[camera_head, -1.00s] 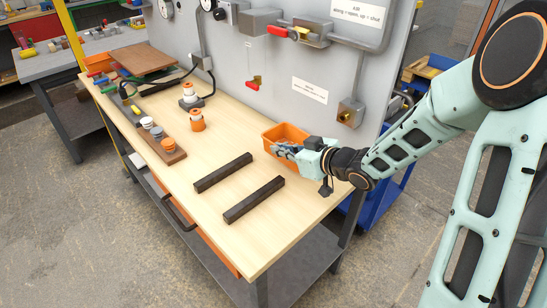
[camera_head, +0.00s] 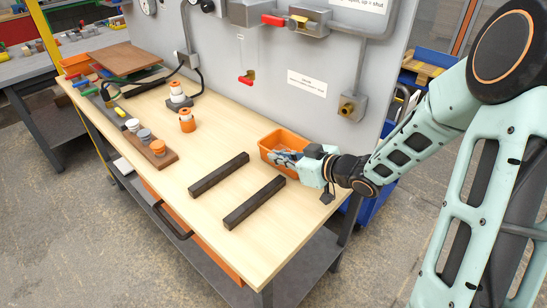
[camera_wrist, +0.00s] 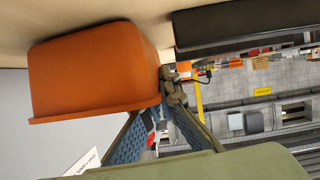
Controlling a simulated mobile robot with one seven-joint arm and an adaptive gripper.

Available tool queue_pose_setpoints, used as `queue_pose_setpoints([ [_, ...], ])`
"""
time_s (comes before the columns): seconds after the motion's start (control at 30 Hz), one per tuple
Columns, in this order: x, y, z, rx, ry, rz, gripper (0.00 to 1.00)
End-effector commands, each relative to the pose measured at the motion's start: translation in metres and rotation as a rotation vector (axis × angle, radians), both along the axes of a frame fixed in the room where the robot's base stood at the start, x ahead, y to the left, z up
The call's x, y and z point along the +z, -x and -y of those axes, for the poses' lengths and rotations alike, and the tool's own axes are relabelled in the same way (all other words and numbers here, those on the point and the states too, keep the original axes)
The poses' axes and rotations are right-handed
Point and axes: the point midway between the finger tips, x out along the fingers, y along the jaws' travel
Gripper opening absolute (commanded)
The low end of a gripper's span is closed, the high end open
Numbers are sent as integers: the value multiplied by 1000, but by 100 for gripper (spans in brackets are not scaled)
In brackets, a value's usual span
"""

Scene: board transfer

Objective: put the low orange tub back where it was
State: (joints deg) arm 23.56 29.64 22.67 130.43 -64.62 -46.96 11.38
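The low orange tub (camera_head: 268,152) is at the back right of the wooden bench, beside the far ends of two dark bars. In the wrist view the tub (camera_wrist: 95,75) fills the left side, with its rim toward the bottom of the picture. My gripper (camera_head: 284,156) is at the tub's near right side. In the wrist view my gripper (camera_wrist: 160,115) has one blue-padded finger partly hidden behind the rim and the other outside the wall. The fingers come close together on the wall and appear shut on it. The tub's base is close to the bench; contact is unclear.
Two dark bars (camera_head: 218,175) (camera_head: 254,202) lie on the bench left of the tub. An orange-and-white jar (camera_head: 187,121) and a wooden strip with small jars (camera_head: 150,146) stand farther left. A grey panel (camera_head: 270,90) rises behind. The bench front is clear.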

Motion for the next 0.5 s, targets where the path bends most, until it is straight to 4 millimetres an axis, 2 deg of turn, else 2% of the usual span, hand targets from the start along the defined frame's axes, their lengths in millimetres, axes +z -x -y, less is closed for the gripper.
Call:
queue_pose_setpoints([
  [0.33,-4,0,0,0,0,0,0],
  [0.5,-3,0,0,0,0,0,18],
])
